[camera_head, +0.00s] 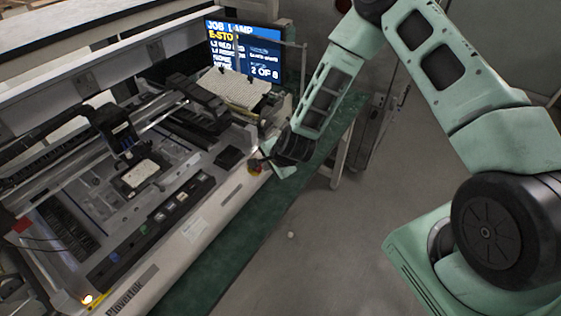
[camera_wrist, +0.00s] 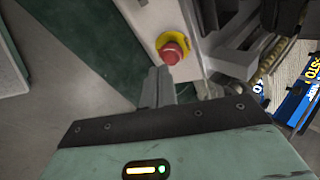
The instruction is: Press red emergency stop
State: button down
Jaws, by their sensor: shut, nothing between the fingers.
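The red emergency stop button (camera_wrist: 172,53) has a round red cap on a yellow ring and sits on the light front panel of the machine (camera_wrist: 150,18). In the head view the button (camera_head: 255,168) is small, near the machine's front right corner, partly hidden by my gripper. My gripper (camera_wrist: 160,72) is shut and empty. In the wrist view its fingertips are just below the red cap in the picture; I cannot tell whether they touch it. In the head view my gripper (camera_head: 264,160) is at the button.
A screen (camera_head: 245,50) with job text stands behind the machine. A pale ribbed block (camera_head: 233,90) lies near it. The front panel has a row of small buttons (camera_head: 160,216). A green strip (camera_head: 225,240) runs along the machine's front, with open grey floor beyond.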

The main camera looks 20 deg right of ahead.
jog(key=b+v, duration=0.2)
jog(key=v, duration=0.6)
jog(key=shift+s+r, duration=0.2)
jog(key=shift+d, duration=0.1)
jog(key=s+a+r+n+g+b, duration=0.35)
jog(key=s+a+n, duration=0.25)
jog(key=s+n, duration=0.25)
jog(key=s+a+r+n+g+b, duration=0.2)
jog(key=s+a+r+n+b, duration=0.25)
jog(key=s+n, duration=0.4)
jog(key=s+d+r+n, duration=0.1)
jog(key=s+n, duration=0.1)
jog(key=s, duration=0.3)
jog(key=s+d+r+n+g+h+b, duration=0.1)
jog(key=s+r+n, duration=0.1)
jog(key=s, duration=0.4)
jog(key=shift+n, duration=0.7)
jog(key=shift+w+d, duration=0.1)
